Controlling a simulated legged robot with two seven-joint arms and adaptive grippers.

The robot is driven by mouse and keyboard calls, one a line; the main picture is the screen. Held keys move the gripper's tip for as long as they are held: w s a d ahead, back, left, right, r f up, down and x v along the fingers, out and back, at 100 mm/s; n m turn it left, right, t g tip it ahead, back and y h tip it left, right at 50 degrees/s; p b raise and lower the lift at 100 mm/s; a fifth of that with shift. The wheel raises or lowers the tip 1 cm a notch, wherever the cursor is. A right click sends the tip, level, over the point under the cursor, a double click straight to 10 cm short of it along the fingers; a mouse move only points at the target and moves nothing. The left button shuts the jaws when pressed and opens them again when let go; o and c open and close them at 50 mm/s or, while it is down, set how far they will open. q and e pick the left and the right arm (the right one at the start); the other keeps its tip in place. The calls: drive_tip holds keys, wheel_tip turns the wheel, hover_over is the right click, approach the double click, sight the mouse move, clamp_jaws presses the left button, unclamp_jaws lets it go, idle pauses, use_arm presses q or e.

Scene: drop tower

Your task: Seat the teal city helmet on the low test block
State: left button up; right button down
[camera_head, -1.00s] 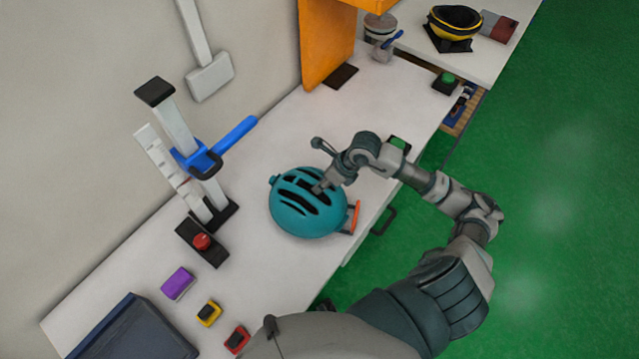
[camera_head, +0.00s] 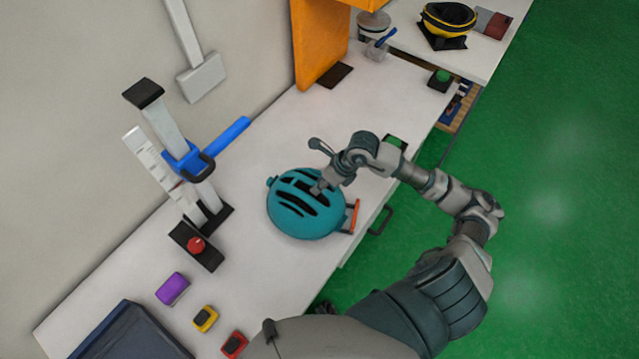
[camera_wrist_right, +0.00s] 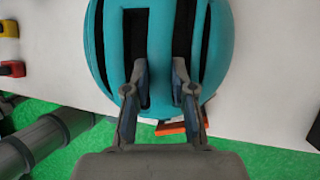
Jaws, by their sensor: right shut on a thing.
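The teal helmet (camera_head: 300,207) with dark vent slots is at the middle of the white bench in the head view. It also fills the top of the right wrist view (camera_wrist_right: 158,40). My right gripper (camera_head: 318,187) is shut on the helmet's shell; in the wrist view its fingertips (camera_wrist_right: 160,88) reach into two vent slots with a rib between them. I cannot tell whether the helmet rests on the bench or is just above it. An orange part (camera_head: 352,216) shows beside the helmet's right edge. I cannot make out the low test block for certain. My left gripper is not in view.
Purple (camera_head: 172,288), yellow (camera_head: 205,318) and red (camera_head: 234,344) blocks and a dark tray (camera_head: 130,335) lie nearer. An orange panel (camera_head: 318,45) stands behind. Bench space behind the helmet is clear.

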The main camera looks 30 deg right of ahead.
drive_tip(key=c, duration=1)
unclamp_jaws()
drive_tip(key=shift+o, duration=0.5)
drive_tip(key=shift+a, duration=0.25)
drive_tip(key=shift+d, duration=0.1)
drive_tip(key=c, duration=0.3)
drive_tip(key=shift+c, duration=0.2)
drive_tip(key=shift+d, duration=0.1)
drive_tip(key=shift+r, duration=0.1)
drive_tip(key=shift+r+p, duration=0.3)
drive_tip(key=shift+r, duration=0.1)
drive_tip(key=shift+r+p, duration=0.35)
drive_tip(key=shift+r, duration=0.3)
